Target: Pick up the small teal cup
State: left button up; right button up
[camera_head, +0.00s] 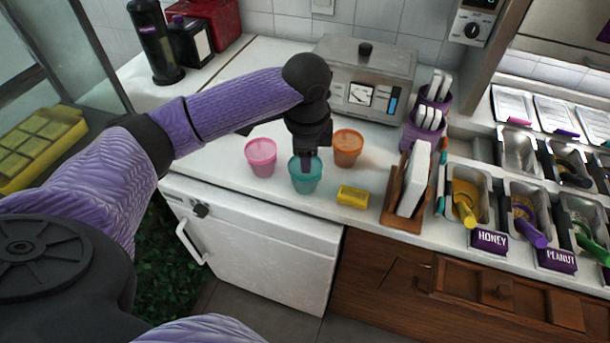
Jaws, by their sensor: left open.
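The small teal cup (305,183) stands upright on the white counter, near its front edge, between a pink cup (261,157) and an orange cup (347,148). My left gripper (306,163) points straight down over the teal cup, with its fingertips at or just inside the cup's mouth. Its jaws are open. The gripper hides part of the cup's rim, and I cannot tell whether a finger touches the wall. My right gripper is not in view.
A yellow block (352,196) lies right of the teal cup. A wooden holder (396,203) with white cards stands further right, before topping bins (465,190). A metal appliance (378,66) stands behind. Free counter (222,120) lies to the left.

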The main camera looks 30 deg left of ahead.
aim_at(303, 184)
pick_arm(q)
jog(key=f+b, duration=0.1)
jog(key=f, duration=0.2)
jog(key=a+f+b, duration=0.1)
jog(key=f, duration=0.2)
jog(key=f+b, duration=0.2)
jog(key=f, duration=0.1)
jog(key=shift+w+a, duration=0.15)
jog(key=shift+w, duration=0.15)
jog(key=shift+f, duration=0.3)
jog(key=shift+w+r, duration=0.1)
grip_shut()
